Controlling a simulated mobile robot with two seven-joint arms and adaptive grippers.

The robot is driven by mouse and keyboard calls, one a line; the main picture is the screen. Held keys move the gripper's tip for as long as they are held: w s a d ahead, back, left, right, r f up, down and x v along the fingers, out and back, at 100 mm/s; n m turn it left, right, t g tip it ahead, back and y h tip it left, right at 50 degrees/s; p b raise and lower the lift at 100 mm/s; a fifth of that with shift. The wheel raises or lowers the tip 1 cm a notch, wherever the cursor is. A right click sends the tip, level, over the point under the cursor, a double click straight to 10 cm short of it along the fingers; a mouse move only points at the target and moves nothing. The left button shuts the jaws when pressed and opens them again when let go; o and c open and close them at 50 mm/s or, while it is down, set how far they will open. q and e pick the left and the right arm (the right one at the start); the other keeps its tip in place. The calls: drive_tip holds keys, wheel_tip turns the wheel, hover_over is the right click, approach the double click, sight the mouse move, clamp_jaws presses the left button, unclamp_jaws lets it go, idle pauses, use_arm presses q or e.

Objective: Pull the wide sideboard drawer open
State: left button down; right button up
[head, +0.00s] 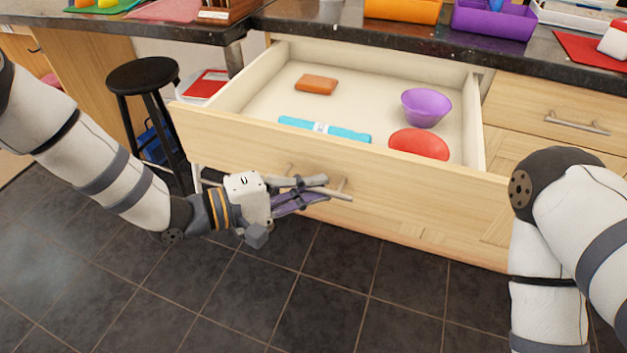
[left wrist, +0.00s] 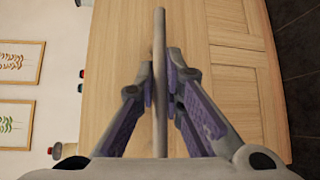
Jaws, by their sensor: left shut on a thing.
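The wide sideboard drawer (head: 400,183) stands well out from the cabinet, its inside showing from above. Its pale wooden front also fills much of the left wrist view (left wrist: 120,85). My left gripper (head: 318,190) is at the drawer front, shut on the bar handle (head: 341,194). In the left wrist view the handle (left wrist: 160,60) runs between the two fingers (left wrist: 161,85). Inside the drawer are an orange-brown block (head: 316,84), a blue item (head: 340,132), a purple bowl (head: 427,107) and a red bowl (head: 419,145). My right gripper is not in view; only its arm shows at the right.
A black stool (head: 143,76) stands left of the drawer. A dark granite counter (head: 345,35) runs above, with an orange bin (head: 403,11) and a purple bin (head: 494,20). A closed drawer (head: 560,118) is at the right. The tiled floor (head: 250,290) in front is clear.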

use_arm(q)
drive_tip(key=shift+s+a, duration=0.2)
drive_tip(key=shift+s, duration=0.3)
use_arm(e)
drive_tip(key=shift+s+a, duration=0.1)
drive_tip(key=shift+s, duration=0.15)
use_arm(q)
drive_tip(key=c, duration=1.7)
unclamp_jaws()
drive_tip(key=v, duration=1.2)
